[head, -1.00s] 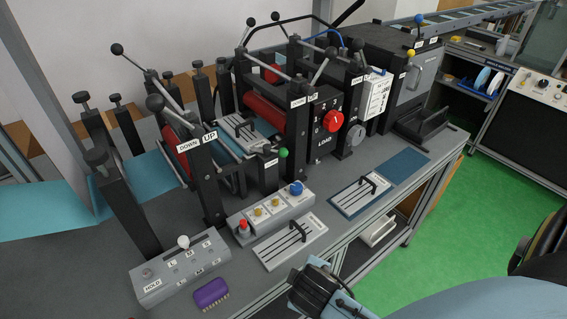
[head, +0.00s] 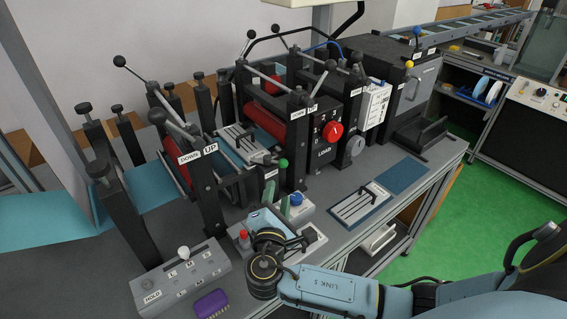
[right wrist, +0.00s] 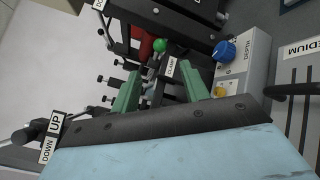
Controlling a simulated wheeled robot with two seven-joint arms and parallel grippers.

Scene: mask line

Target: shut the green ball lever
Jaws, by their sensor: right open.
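The green ball lever (head: 283,163) sits at the front of the middle of the machine, beside a small plate on a rail. In the right wrist view its green ball (right wrist: 159,45) shows beyond the fingers, near a CLAMP label (right wrist: 171,67). My right gripper (head: 277,200) is open and empty, with green fingers, above the small control box and short of the lever. In the right wrist view the two fingers (right wrist: 160,92) stand apart, with the ball between their lines but farther off. My left gripper is not in view.
A control box with a blue knob (right wrist: 224,50) is close beside the fingers. DOWN/UP roller frames (head: 205,180) with black ball levers stand left of the green ball. A red-dial LOAD unit (head: 331,132) stands to its right. A purple block (head: 211,303) lies at the front edge.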

